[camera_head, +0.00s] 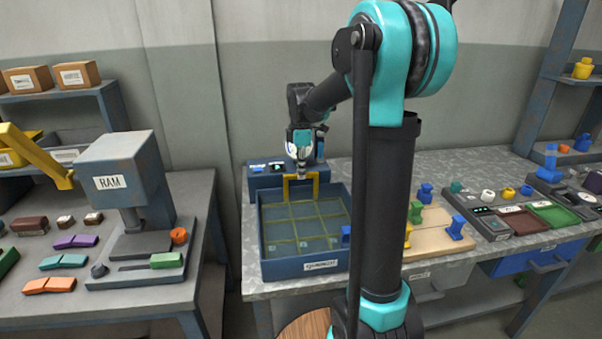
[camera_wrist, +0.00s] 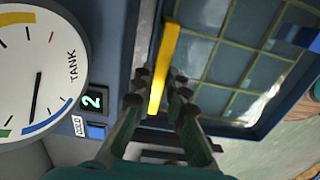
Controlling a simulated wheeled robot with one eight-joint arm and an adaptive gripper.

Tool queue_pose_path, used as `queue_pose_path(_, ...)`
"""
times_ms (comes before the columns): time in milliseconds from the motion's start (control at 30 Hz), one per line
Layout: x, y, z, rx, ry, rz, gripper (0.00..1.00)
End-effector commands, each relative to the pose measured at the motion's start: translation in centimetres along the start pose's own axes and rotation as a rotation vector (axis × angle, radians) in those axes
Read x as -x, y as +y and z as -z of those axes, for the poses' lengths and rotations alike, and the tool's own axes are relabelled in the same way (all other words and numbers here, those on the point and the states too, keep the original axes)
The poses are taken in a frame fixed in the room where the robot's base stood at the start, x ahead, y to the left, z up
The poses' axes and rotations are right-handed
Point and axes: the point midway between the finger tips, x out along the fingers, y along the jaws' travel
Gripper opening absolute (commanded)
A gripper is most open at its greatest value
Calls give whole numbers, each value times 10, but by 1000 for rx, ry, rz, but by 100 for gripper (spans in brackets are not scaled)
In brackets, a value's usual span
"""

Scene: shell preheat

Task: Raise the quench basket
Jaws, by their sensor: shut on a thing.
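The quench basket is a yellowish wire grid (camera_head: 300,222) inside the blue open-topped quench tank (camera_head: 262,240) in the head view. Its grid also shows in the wrist view (camera_wrist: 225,85). Its yellow handle (camera_head: 287,187) stands up at the tank's back edge and shows as a yellow bar in the wrist view (camera_wrist: 168,45). My gripper (camera_head: 300,174) is over the handle's top bar. In the wrist view its fingers (camera_wrist: 156,88) lie on both sides of the yellow bar, shut on it. How deep the grid sits in the tank is hard to tell.
A blue piece (camera_head: 346,236) is at the tank's right side. A wooden board (camera_head: 432,230) with blue and green pieces stands right. The RAM press (camera_head: 120,185) stands on the left bench.

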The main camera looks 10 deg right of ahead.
Motion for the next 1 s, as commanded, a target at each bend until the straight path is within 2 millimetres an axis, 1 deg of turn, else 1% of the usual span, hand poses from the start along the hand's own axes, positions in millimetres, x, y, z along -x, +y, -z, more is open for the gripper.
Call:
queue_pose_path(33, 9, 0, 0, 0, 0, -1, 0)
queue_pose_path(200, 39, 0, 0, 0, 0, -1, 0)
queue_pose_path(300, 50, 0, 0, 0, 0, -1, 0)
queue_pose_path(400, 55, 0, 0, 0, 0, -1, 0)
queue_pose_path(667, 56, 1, 0, 0, 0, -2, 0)
queue_pose_path(700, 56, 1, 0, 0, 0, -2, 17)
queue_pose_path(833, 56, 1, 0, 0, 0, -2, 33)
queue_pose_path(867, 56, 1, 0, 0, 0, -1, 34)
queue_pose_path(1000, 55, 0, 0, 0, 0, -1, 34)
